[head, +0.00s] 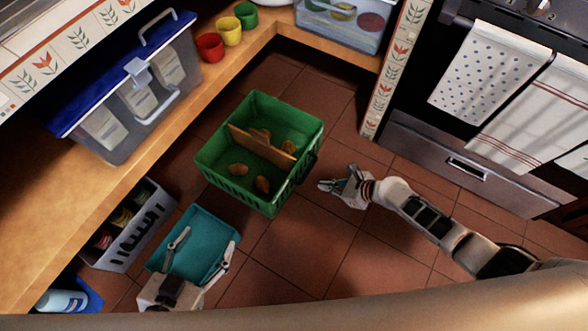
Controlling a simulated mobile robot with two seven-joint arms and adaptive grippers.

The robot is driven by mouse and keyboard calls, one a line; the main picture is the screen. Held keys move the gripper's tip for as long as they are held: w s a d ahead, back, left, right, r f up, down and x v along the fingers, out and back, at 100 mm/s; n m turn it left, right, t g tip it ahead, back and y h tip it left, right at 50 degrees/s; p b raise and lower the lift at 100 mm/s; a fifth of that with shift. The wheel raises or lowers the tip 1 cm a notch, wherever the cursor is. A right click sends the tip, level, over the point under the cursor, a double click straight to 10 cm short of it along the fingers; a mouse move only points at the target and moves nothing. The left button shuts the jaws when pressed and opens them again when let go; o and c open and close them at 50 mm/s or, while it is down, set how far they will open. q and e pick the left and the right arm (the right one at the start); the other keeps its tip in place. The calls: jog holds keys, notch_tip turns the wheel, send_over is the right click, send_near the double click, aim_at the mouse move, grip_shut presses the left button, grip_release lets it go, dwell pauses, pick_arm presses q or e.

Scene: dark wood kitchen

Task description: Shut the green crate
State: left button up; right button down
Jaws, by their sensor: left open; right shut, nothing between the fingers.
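The green crate (229,183) stands on the tiled floor in the middle of the head view. Its top is open, and a brown divider (262,146) crosses its inside. Several brown potato-like lumps (263,184) lie in it on both sides of the divider. My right gripper (326,186) is shut and empty, just right of the crate and apart from it. My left gripper (203,253) is open, with its fingers over a teal tray or lid (196,227) below and left of the crate. I cannot tell whether the fingers touch the teal piece.
A grey basket (130,232) with jars stands left of the teal piece. A blue-lidded clear box (150,90) and red, yellow and green cups (229,31) are on the wooden counter. An oven (470,165) with towels is at right.

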jog(key=b, duration=0.6)
send_near(290, 175)
jog(key=shift+m, duration=0.3)
jog(key=x, duration=0.3)
jog(key=f+x, duration=0.1)
jog(key=x, duration=0.1)
jog(key=shift+s+d+f, duration=0.15)
jog(key=shift+s, duration=0.05)
pick_arm(q)
jog(key=shift+w+d+r+n+t+h, duration=0.25)
jog(key=shift+d+r+n, duration=0.15)
jog(key=shift+d, duration=0.45)
jog(key=shift+w+d+r+n+t+h, duration=0.2)
jog(key=shift+d+r+n, duration=0.2)
jog(key=shift+d, duration=0.5)
jog(key=shift+w+d+r+n+t+h, duration=0.15)
jog(key=shift+d+r+n+h, duration=0.25)
jog(key=shift+d, duration=0.45)
pick_arm(e)
jog(key=shift+w+a, duration=0.4)
pick_arm(q)
jog(key=shift+f, duration=0.1)
pick_arm(e)
jog(key=shift+a, duration=0.1)
